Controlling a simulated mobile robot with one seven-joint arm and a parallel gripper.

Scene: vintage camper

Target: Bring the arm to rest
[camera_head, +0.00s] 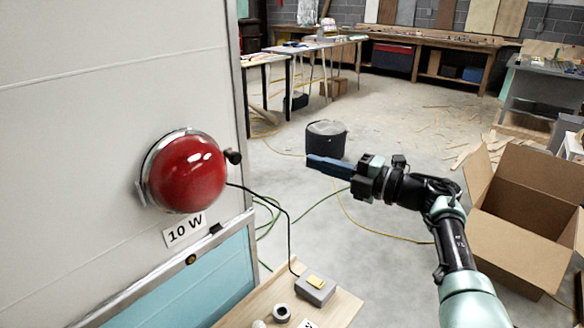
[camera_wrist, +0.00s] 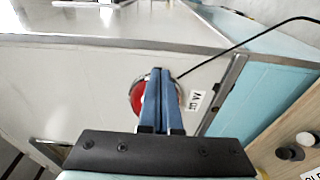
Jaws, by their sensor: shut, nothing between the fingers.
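My gripper (camera_head: 313,162) is at the end of my arm, in the right half of the head view, held in the air over open floor. Its blue fingers point left toward the camper wall. In the wrist view my gripper (camera_wrist: 161,72) is shut, with the two blue fingers together and nothing between them. A gap separates the fingertips from the red domed lamp or bell (camera_head: 187,173) on the camper wall. In the wrist view the red dome (camera_wrist: 137,97) is partly hidden behind the fingers.
A label reading "10 W" (camera_head: 185,230) sits below the dome. A small wooden table (camera_head: 334,308) with a grey box (camera_head: 315,289) stands below. An open cardboard box (camera_head: 525,215) is beside my arm at right. A dark bin (camera_head: 326,140) stands behind my gripper. Cables cross the floor.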

